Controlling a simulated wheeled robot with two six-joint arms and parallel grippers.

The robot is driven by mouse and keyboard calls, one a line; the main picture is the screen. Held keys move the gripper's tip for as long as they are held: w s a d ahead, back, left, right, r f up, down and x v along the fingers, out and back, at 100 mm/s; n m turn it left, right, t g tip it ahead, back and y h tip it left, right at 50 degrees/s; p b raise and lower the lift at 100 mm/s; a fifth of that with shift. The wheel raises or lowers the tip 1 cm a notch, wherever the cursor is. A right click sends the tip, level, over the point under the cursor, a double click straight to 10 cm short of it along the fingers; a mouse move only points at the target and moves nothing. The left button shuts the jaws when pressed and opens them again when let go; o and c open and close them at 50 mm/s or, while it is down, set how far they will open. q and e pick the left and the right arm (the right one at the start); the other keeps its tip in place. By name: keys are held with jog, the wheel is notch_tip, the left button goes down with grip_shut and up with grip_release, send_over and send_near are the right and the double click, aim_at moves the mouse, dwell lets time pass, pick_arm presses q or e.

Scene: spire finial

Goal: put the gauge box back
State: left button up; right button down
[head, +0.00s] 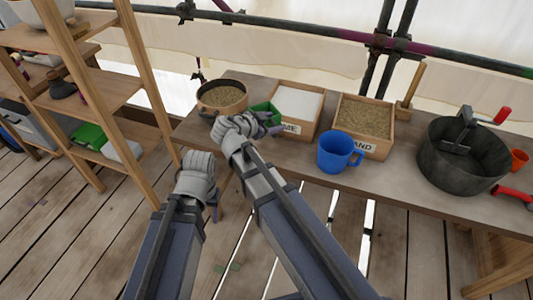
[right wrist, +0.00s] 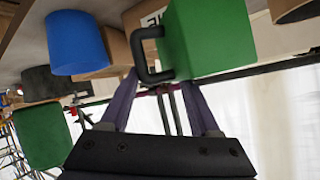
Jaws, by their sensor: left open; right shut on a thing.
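The green gauge box (head: 264,113) shows in the head view between a round pan and the white-filled box, partly hidden by my right gripper (head: 268,126). In the right wrist view, the box (right wrist: 205,40) fills the top right, with its dark handle (right wrist: 143,55) reaching between the purple fingers of my right gripper (right wrist: 155,85). That gripper is shut on the handle. I cannot tell whether the box touches the bench. My left gripper (head: 214,205) is open, low in front of the bench's left end, apart from everything.
A wooden shelf unit (head: 110,95) stands left, with green and white items low down.

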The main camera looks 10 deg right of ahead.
jog(key=shift+s+a+f+m, duration=0.1)
jog(key=shift+s+f+m, duration=0.15)
jog(key=shift+f, duration=0.2)
notch_tip(320, 180, down, 6)
jog(key=b, duration=0.6)
jog(key=shift+w+f+b, duration=0.1)
jog(key=shift+f+b, duration=0.05)
jog(key=shift+b, duration=0.2)
notch_tip(320, 180, down, 4)
jog(key=b, duration=0.3)
jog(key=shift+r+b, duration=0.2)
jog(key=shift+b, duration=0.15)
jog(key=shift+f, duration=0.15)
jog(key=shift+c, duration=0.6)
grip_release()
jog(key=shift+r, duration=0.25)
